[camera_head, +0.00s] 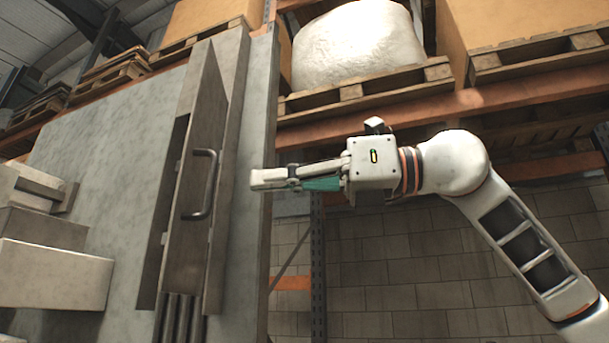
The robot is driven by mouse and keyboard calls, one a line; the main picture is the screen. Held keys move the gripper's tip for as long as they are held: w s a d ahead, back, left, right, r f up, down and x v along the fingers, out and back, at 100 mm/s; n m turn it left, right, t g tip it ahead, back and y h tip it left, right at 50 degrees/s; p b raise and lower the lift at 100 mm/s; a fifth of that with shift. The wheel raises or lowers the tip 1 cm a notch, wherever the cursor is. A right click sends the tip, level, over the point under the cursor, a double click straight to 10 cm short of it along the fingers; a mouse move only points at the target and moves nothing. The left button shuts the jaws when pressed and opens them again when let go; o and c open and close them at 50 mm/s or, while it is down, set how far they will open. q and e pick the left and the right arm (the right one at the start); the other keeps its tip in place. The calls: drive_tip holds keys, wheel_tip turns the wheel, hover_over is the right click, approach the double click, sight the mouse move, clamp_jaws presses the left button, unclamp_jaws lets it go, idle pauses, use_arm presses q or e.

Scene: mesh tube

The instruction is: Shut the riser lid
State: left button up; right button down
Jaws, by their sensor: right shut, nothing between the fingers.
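The riser (229,150) is a tall grey metal channel fixed upright on a pale panel left of centre. Its lid (186,235) is a long brown-grey metal leaf with a bar handle (205,185). The lid stands at an angle to the channel, with a dark gap along its left side, so it looks ajar. My right gripper (262,180) is shut and empty, pointing left at about handle height. It appears to the right of the handle, with a visible space between them; the depth is hard to judge. My left gripper is not in view.
Several dark tubes (181,318) run out below the lid. Pale blocks (52,272) jut out at the lower left. Pallet racking with a white sack (352,45) stands behind.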

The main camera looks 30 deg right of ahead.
sight(215, 165)
drive_tip(key=shift+p+x, duration=0.3)
drive_tip(key=shift+x, duration=2.25)
drive_tip(key=shift+a, duration=0.1)
